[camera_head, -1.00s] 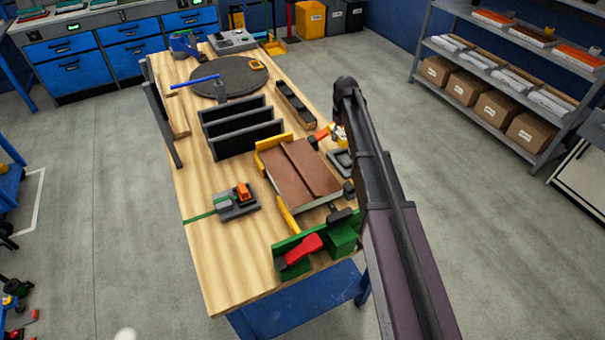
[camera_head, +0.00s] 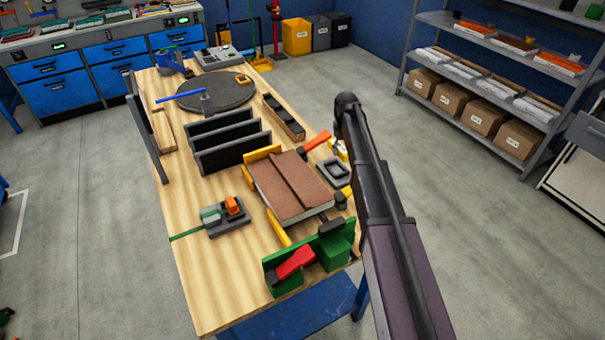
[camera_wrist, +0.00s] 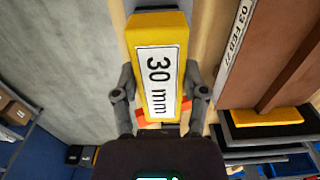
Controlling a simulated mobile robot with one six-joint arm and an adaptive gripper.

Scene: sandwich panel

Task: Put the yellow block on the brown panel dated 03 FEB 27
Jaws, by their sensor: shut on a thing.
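My gripper (camera_wrist: 160,88) is shut on the yellow block (camera_wrist: 152,30), which bears a white "30 mm" label. In the wrist view the block is held between both fingers, beside and apart from the brown panel (camera_wrist: 293,60). The panel's pale edge at the upper right reads "03 FEB 27". In the head view the brown panel (camera_head: 282,190) lies flat on the bench between yellow stops, with a raised brown strip along it. My gripper is mostly hidden behind my arm there, right of the panel, and I cannot make out the block clearly.
A green fixture with a red clamp handle (camera_head: 296,263) stands at the panel's near end. An orange handle (camera_head: 314,143) and a small grey tray (camera_head: 331,171) are at its far right. Black upright dividers (camera_head: 232,147) stand beyond it. Bare wood (camera_head: 225,290) lies at the near left.

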